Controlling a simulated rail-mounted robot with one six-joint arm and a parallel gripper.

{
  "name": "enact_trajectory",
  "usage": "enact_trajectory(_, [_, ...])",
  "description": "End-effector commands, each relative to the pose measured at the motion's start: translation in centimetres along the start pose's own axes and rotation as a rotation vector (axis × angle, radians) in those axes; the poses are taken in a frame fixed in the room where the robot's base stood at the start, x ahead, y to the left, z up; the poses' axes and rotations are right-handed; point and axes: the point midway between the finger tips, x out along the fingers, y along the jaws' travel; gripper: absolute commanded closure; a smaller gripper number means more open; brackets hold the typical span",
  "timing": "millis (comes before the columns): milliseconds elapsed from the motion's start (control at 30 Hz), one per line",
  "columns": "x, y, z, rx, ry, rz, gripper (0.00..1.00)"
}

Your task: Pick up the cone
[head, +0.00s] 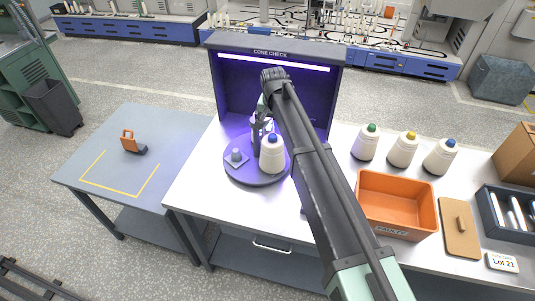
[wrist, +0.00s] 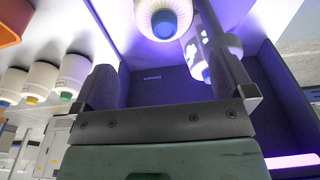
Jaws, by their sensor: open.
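A white cone with a blue tip (head: 271,155) stands upright on the round grey turntable (head: 242,176) inside the cone check booth. It shows at the top of the wrist view (wrist: 160,14), beyond the finger gap. My gripper (head: 259,122) is just behind and above this cone in the head view, apart from it as far as I can tell. In the wrist view my gripper (wrist: 167,72) is open with nothing between its fingers. A second pale cone (wrist: 195,55) is partly hidden behind the right finger. In the head view my gripper and arm mostly cover that area.
The booth (head: 231,88) has dark walls around the turntable. An empty peg (head: 236,156) stands at the turntable's left. Three cones with green (head: 365,142), yellow (head: 403,149) and blue (head: 440,156) tips stand right, behind an orange bin (head: 390,231). The left table (head: 115,160) is mostly clear.

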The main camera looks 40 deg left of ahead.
Motion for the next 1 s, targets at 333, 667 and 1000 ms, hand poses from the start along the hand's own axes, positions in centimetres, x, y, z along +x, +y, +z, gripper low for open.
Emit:
enact_trajectory(333, [5.1, -0.1, 0.1, -0.002, -0.001, 0.000, 0.00])
enact_trajectory(667, [10.1, -0.2, 0.3, -0.003, -0.001, 0.000, 0.00])
enact_trajectory(1000, [10.0, -0.2, 0.2, -0.003, -0.001, 0.000, 0.11])
